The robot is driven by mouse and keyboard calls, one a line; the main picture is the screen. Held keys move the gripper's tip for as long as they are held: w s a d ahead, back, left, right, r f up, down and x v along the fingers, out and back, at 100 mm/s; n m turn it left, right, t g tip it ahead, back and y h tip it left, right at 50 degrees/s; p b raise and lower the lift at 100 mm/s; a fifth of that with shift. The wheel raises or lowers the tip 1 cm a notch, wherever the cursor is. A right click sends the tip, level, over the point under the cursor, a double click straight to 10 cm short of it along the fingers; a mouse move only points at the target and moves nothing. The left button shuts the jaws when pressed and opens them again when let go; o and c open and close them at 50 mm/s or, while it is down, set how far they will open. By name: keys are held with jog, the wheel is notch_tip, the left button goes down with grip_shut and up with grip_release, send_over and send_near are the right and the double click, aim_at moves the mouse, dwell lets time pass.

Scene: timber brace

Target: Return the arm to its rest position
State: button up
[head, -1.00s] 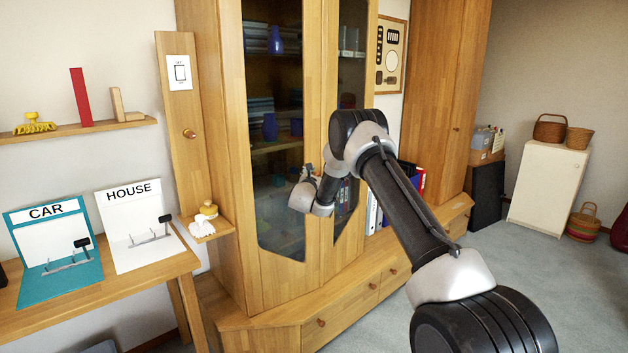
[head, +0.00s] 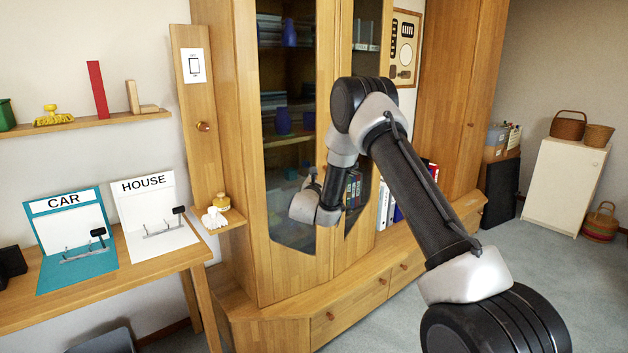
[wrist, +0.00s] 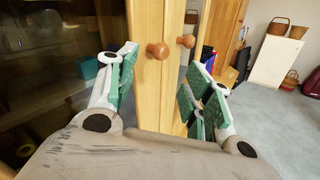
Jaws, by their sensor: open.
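My arm (head: 415,200) reaches up from the lower right of the head view, bends at a high joint, and its wrist (head: 315,205) hangs down in front of the glass-door cabinet (head: 266,180). My gripper (wrist: 163,85) shows in the wrist view with its green-padded fingers spread apart and nothing between them. The cabinet's door edges and two round wooden knobs (wrist: 158,50) lie beyond the fingers. I cannot tell from the wrist view whether the fingers touch the doors. In the head view the fingers are mostly hidden by the wrist.
A table (head: 130,285) with a CAR board (head: 70,235) and a HOUSE board (head: 150,215) stands at the left. A small ledge (head: 232,220) juts from the cabinet's side. Open carpet (head: 510,290) lies at the right, before a white cupboard (head: 565,185) with baskets.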

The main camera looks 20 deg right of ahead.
jog(key=s+d+f+m+g+h, duration=0.35)
jog(key=s+d+m+g, duration=0.65)
jog(key=s+d, duration=0.35)
jog(key=s+d+r+m+g+y, duration=0.1)
jog(key=s+r+m+g, duration=0.2)
jog(key=s, duration=0.4)
jog(key=s+d+r+m+g+y, duration=0.1)
jog(key=s+r+m+g, duration=0.15)
jog(key=s, duration=0.35)
jog(key=s+a+r+m+t+y, duration=0.1)
jog(key=s+a+r+m+y, duration=0.2)
jog(key=s, duration=0.7)
jog(key=s+a+r+m+t+y, duration=0.2)
jog(key=s+a+r+m+y, duration=0.2)
jog(key=s, duration=0.6)
jog(key=s+a+r+m+t+y, duration=0.1)
jog(key=s+a+r+m+y, duration=0.3)
jog(key=s, duration=0.7)
jog(key=shift+a+r, duration=1.35)
jog(key=shift+r, duration=0.05)
jog(key=shift+t, duration=0.25)
